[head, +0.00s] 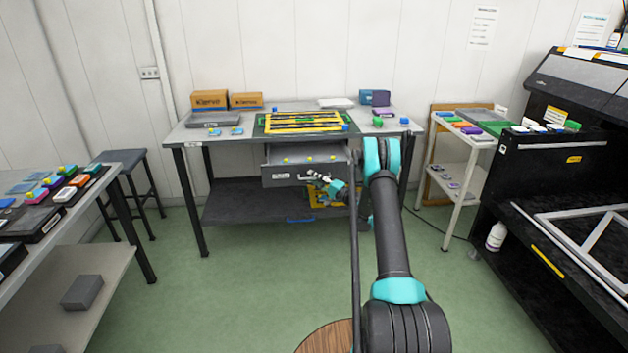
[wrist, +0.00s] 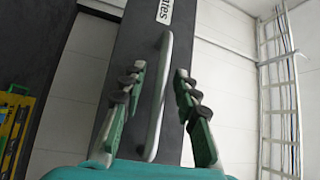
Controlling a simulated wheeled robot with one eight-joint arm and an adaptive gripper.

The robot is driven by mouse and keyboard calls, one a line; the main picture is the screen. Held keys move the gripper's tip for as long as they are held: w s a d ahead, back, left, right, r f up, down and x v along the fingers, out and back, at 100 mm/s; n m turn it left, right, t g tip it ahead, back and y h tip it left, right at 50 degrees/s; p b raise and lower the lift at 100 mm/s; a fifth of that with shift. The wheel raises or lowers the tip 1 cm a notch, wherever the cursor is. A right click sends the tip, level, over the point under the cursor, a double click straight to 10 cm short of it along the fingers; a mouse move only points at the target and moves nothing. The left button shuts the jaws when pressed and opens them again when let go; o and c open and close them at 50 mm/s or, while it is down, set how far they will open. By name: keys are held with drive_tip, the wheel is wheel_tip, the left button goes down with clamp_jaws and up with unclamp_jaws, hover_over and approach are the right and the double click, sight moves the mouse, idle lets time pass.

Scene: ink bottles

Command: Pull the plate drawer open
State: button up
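The plate drawer (head: 280,173) is under the top of the middle table and stands out from it, with its light inside and small yellow things in it visible from above. In the wrist view its dark front (wrist: 150,40) carries a "...ates" label and a pale bar handle (wrist: 158,100). My gripper (wrist: 158,80) is open, with one finger on each side of the handle and gaps visible between. In the head view my gripper (head: 326,186) is at the right part of the drawer front, and my arm hides the table's right side.
The middle table (head: 180,134) has boxes (head: 210,100) and a yellow frame on top, and a dark lower shelf (head: 240,205). A left bench (head: 120,160), a white cart (head: 462,150) and a black machine (head: 545,165) flank it.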

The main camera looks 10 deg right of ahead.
drive_tip(key=v, duration=1.2)
drive_tip(key=s+a+r+n+g+h, duration=0.2)
drive_tip(key=s+a+r+g, duration=0.25)
drive_tip(key=a+r, duration=0.3)
drive_tip(key=s+a+r+n+g+h, duration=0.1)
drive_tip(key=s+a+r+h, duration=0.15)
drive_tip(key=s, duration=0.45)
drive_tip(key=s+a+r+n+g+h, duration=0.1)
drive_tip(key=s+r+g, duration=0.15)
drive_tip(key=s, duration=0.45)
drive_tip(key=s+d+f+n+h, duration=0.1)
drive_tip(key=s+d+h, duration=0.1)
drive_tip(key=s, duration=0.8)
drive_tip(key=s+d+f+n+g+h, duration=0.1)
drive_tip(key=s+d+h, duration=0.2)
drive_tip(key=s, duration=0.8)
drive_tip(key=s+d+n+h, duration=0.1)
drive_tip(key=s+d+h, duration=0.1)
drive_tip(key=s, duration=0.8)
drive_tip(key=shift+s+f+g+h, duration=0.3)
drive_tip(key=shift+s+f+h, duration=0.1)
drive_tip(key=shift+h, duration=0.25)
